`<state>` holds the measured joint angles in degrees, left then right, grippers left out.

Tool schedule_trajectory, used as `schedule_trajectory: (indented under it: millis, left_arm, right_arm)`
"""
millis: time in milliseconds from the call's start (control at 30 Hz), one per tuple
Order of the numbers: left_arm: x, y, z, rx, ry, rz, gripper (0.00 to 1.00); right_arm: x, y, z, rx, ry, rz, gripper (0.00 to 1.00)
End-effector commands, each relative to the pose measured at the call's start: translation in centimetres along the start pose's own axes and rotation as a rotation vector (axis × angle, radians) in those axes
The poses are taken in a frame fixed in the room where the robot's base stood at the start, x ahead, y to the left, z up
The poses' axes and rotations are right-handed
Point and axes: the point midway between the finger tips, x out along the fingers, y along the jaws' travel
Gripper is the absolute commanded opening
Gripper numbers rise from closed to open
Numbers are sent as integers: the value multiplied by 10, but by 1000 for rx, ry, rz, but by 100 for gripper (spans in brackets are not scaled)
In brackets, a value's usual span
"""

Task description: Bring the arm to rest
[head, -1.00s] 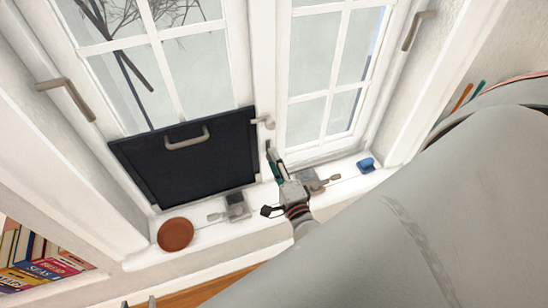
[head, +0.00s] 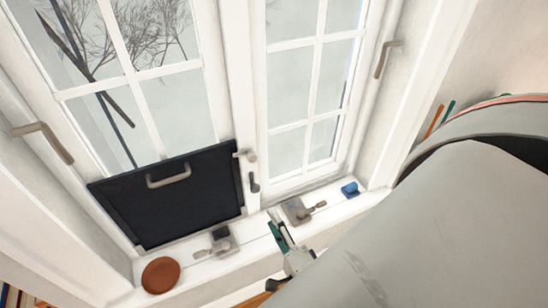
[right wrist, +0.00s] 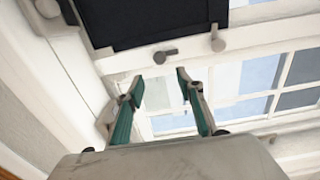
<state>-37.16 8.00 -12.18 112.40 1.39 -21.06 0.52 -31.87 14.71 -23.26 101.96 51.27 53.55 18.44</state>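My right gripper (head: 276,230) is in front of the window sill in the head view, partly hidden low down by my grey arm. In the right wrist view its two green-lined fingers (right wrist: 158,82) stand apart, with nothing between them. A small dark handle (head: 254,182) on the window's middle post is apart from the gripper. It also shows in the right wrist view (right wrist: 165,56), beyond the fingertips. My left gripper is not in view.
A dark panel (head: 205,205) with a handle covers the left window's lower part. On the sill (head: 335,204) are a brown disc (head: 161,275), two metal clamp-like fittings (head: 222,242) (head: 297,210) and a blue object (head: 350,188). A light knob (head: 250,156) sits on the post.

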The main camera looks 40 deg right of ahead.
Motion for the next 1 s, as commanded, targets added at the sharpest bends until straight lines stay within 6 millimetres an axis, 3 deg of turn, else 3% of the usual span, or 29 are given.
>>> schedule_trajectory:
  millis: [333,467,667,800,900,1000]
  left_arm:
    - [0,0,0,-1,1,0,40]
    - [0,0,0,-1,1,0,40]
    - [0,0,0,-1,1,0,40]
    - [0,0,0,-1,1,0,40]
    - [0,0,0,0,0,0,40]
    - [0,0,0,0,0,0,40]
  right_arm:
    - [0,0,1,-7,-5,-1,37]
    - [1,-7,20,-104,-80,-18,37]
    - [-10,-11,85,-541,-355,-72,37]
    - [-25,12,114,-935,-545,-85,37]
    - [-35,36,116,-1212,-657,-70,37]
    - [-42,60,107,-1451,-743,-39,37]
